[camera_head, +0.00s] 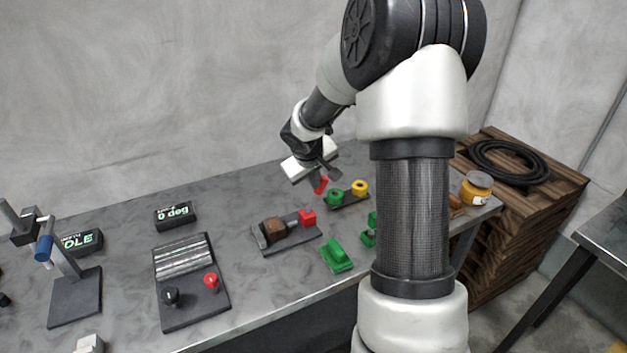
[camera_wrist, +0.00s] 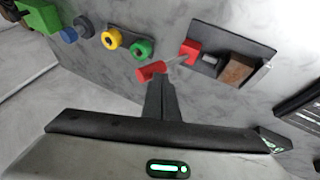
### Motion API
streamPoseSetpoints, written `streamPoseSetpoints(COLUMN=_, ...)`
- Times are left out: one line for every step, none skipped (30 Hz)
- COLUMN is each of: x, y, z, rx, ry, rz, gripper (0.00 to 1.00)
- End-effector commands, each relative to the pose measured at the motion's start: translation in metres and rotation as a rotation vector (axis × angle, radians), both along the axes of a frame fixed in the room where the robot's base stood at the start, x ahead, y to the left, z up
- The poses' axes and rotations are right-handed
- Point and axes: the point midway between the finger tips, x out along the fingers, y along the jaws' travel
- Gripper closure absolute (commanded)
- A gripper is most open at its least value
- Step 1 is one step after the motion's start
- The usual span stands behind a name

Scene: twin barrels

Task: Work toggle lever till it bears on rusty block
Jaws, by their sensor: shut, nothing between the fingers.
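The toggle clamp sits on a dark base plate (camera_head: 290,238), with a rusty brown block (camera_head: 273,229) at its left part and a red block (camera_head: 307,217) at its right. In the wrist view the rusty block (camera_wrist: 236,70) lies right of the red block (camera_wrist: 190,50). A red lever grip (camera_wrist: 150,71) with a thin grey rod reaches toward the red block; the grip also shows in the head view (camera_head: 321,186). My gripper (camera_wrist: 160,84) is shut and empty, its tips at the red grip. Whether they touch it is unclear.
A green knob (camera_head: 335,197) and a yellow knob (camera_head: 360,187) stand close behind the clamp. A green block (camera_head: 336,256) lies in front. A plate with red and black knobs (camera_head: 190,282) is at left. A cable coil (camera_head: 508,162) lies on wooden crates at right.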

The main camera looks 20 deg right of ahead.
Motion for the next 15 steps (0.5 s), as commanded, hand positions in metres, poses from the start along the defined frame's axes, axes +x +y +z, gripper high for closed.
streamPoseSetpoints(x=0.0, y=-0.002, z=0.003, rx=0.009, ry=0.003, rz=-0.002, gripper=1.0)
streamPoseSetpoints(x=-0.001, y=-0.003, z=0.004, rx=0.018, ry=0.005, rz=-0.002, gripper=1.0)
streamPoseSetpoints(x=0.0, y=-0.005, z=0.006, rx=0.031, ry=0.005, rz=-0.003, gripper=1.0)
streamPoseSetpoints(x=-0.001, y=-0.007, z=0.007, rx=0.044, ry=0.008, rz=-0.003, gripper=1.0)
streamPoseSetpoints(x=-0.001, y=-0.008, z=0.007, rx=0.057, ry=0.008, rz=-0.004, gripper=1.0)
streamPoseSetpoints(x=-0.001, y=-0.011, z=0.007, rx=0.076, ry=0.009, rz=-0.005, gripper=1.0)
streamPoseSetpoints(x=-0.001, y=-0.013, z=0.007, rx=0.09, ry=0.011, rz=-0.004, gripper=1.0)
streamPoseSetpoints(x=-0.001, y=-0.015, z=0.006, rx=0.103, ry=0.009, rz=-0.007, gripper=1.0)
streamPoseSetpoints(x=-0.001, y=-0.021, z=0.004, rx=0.119, ry=0.009, rz=-0.008, gripper=1.0)
streamPoseSetpoints(x=-0.001, y=-0.029, z=-0.002, rx=0.123, ry=0.006, rz=-0.01, gripper=1.0)
streamPoseSetpoints(x=0.0, y=-0.035, z=-0.009, rx=0.12, ry=0.006, rz=-0.008, gripper=1.0)
streamPoseSetpoints(x=0.001, y=-0.042, z=-0.013, rx=0.12, ry=0.005, rz=-0.007, gripper=1.0)
streamPoseSetpoints(x=0.001, y=-0.046, z=-0.015, rx=0.119, ry=0.004, rz=-0.005, gripper=1.0)
streamPoseSetpoints(x=0.001, y=-0.05, z=-0.017, rx=0.118, ry=0.003, rz=-0.005, gripper=1.0)
streamPoseSetpoints(x=0.001, y=-0.053, z=-0.019, rx=0.118, ry=0.003, rz=-0.005, gripper=1.0)
